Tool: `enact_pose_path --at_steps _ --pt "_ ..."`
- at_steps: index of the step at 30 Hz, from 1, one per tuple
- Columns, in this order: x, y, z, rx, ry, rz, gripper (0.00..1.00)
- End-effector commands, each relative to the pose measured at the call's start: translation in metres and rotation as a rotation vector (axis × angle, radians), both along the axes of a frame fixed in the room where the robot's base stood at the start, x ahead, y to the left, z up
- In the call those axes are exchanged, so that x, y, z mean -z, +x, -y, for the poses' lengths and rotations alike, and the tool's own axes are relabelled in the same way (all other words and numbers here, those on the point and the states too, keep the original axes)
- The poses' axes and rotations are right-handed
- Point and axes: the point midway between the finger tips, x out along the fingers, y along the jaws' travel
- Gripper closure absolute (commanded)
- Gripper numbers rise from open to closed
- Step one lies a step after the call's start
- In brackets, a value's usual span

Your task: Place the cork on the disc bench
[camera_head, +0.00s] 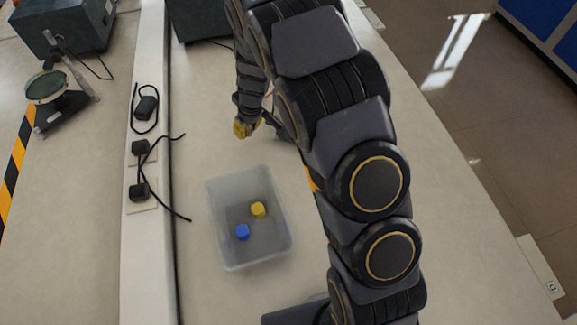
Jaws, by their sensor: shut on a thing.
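My gripper (247,122) hangs at the end of my arm, above the pale bench top and just beyond the tray. It is shut on a small yellow piece (240,129), which I take for the cork; the fingers hide part of it. The only disc-like thing I see is a round dark-topped stand (46,86) on the far left, past the white divider. I cannot tell whether it is the disc bench. A small grey shape (284,134), mostly hidden behind my arm, shows just right of the gripper.
A translucent tray (216,205) holds a yellow piece (258,209) and a blue piece (243,232). Black plugs and cables (140,190) run along the white divider (147,270). Dark boxes (62,28) stand at the back. My arm covers much of the right bench.

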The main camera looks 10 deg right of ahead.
Motion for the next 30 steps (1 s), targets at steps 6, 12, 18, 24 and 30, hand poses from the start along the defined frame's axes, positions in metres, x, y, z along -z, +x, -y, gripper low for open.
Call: enact_pose_path --at_steps 6,12,18,24,30 --pt "0.036 -0.002 -0.001 0.000 0.003 -0.009 0.86" --pt "0.058 0.000 -0.001 -0.001 0.002 -0.002 0.86" --pt "0.085 -0.001 -0.002 0.000 0.002 -0.002 0.86" --pt "0.100 -0.001 -0.001 0.000 0.001 -0.003 0.86" --pt "0.099 0.000 -0.001 0.000 0.001 -0.001 0.86"
